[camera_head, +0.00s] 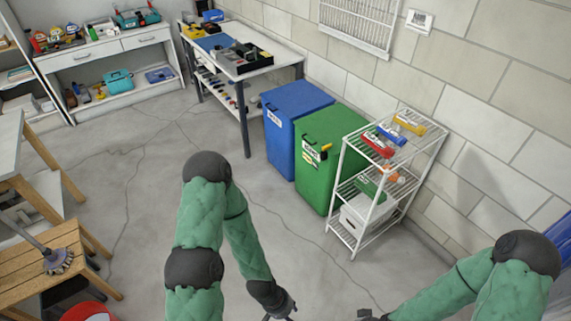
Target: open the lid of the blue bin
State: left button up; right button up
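The blue bin (281,150) stands against the wall, between a workbench and a green bin. Its blue lid (297,98) looks shut, and a white label and a small dark handle show near the top front edge. My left gripper (282,312) is at the bottom edge of the picture, well in front of the bins and touching nothing that I can see. My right gripper (368,316) is also at the bottom edge, cut off by the frame. The fingers of both are too small or cut off to tell their opening.
The green bin (313,180) stands close beside the blue one, with a white wire shelf (347,185) to its right. The workbench (278,62) is behind left. Bare grey floor lies before the bins. A wooden stool (30,262) is at left.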

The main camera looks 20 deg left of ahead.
aim_at(295, 99)
jog(key=u, duration=0.2)
jog(key=i+j, duration=0.15)
jog(key=j, duration=0.2)
jog(key=i+j+z, duration=0.1)
jog(key=j, duration=0.25)
jog(key=i+j, duration=0.2)
jog(key=j, duration=0.2)
jog(key=i+j+z, duration=0.15)
jog(key=j, duration=0.2)
jog(key=i+j, duration=0.15)
jog(key=j, duration=0.25)
jog(key=i+j+z, duration=0.1)
jog(key=j, duration=0.3)
jog(key=i+j, duration=0.15)
jog(key=j, duration=0.25)
jog(key=z, duration=0.05)
